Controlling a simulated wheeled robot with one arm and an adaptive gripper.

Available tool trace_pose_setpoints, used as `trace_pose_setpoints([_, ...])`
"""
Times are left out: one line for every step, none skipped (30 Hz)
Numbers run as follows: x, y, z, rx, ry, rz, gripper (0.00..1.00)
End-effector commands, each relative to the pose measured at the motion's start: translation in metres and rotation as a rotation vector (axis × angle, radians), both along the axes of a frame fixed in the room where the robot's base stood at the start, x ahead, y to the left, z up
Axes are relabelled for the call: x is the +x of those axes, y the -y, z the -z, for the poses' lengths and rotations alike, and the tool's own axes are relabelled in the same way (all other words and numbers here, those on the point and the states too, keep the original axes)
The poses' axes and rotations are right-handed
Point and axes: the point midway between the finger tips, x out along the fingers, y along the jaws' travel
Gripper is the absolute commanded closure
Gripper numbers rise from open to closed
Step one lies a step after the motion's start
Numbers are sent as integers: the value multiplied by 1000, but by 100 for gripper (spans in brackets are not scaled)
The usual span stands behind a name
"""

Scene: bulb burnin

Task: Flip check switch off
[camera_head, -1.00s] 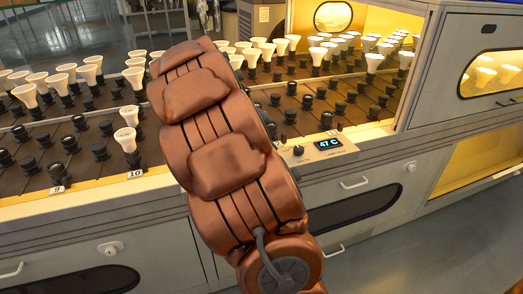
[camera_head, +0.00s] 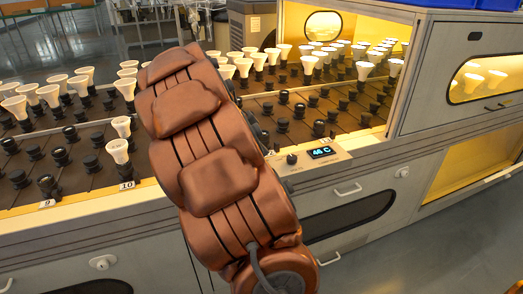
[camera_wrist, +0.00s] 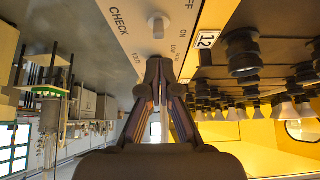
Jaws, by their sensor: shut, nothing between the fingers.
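In the wrist view, the check switch (camera_wrist: 157,23) is a small pale toggle on the light panel (camera_wrist: 128,42), between the word CHECK and the ON and OFF labels. I cannot tell which way it points. My gripper (camera_wrist: 160,66) is shut and empty, with its fingertips apart from the switch in the picture, pointing toward the panel. Whether the tips touch the panel is unclear. In the head view, my copper-coloured arm hides the gripper and the check switch.
A dark knob (camera_head: 292,159) and a display (camera_head: 322,152) reading 46 C sit on the bench front. Racks of sockets hold several white bulbs (camera_head: 118,150). Near the panel are a tag reading 12 (camera_wrist: 206,41) and a dark socket (camera_wrist: 242,52). Open floor (camera_head: 420,225) lies at front right.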

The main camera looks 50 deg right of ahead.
Motion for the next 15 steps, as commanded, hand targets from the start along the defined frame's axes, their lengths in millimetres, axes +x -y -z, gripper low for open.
trace_pose_setpoints([2,-3,-3,-2,2,-3,100])
trace_pose_setpoints([4,-6,-5,-3,2,-4,100])
trace_pose_setpoints([5,-10,-9,-2,1,-4,100])
trace_pose_setpoints([6,-14,-11,0,1,-4,100])
trace_pose_setpoints([8,-17,-15,0,0,-5,100])
trace_pose_setpoints([11,-22,-20,-2,2,-7,100])
trace_pose_setpoints([13,-25,-24,-3,2,-7,100])
trace_pose_setpoints([14,-29,-28,-4,3,-8,100])
trace_pose_setpoints([16,-34,-33,-3,1,-8,100])
trace_pose_setpoints([18,-38,-37,-3,3,-9,100])
trace_pose_setpoints([20,-41,-40,-3,3,-9,100])
trace_pose_setpoints([21,-45,-44,-3,3,-9,100])
trace_pose_setpoints([22,-48,-47,-2,2,-8,100])
trace_pose_setpoints([22,-51,-49,-2,1,-7,100])
trace_pose_setpoints([23,-53,-53,-1,0,-6,100])
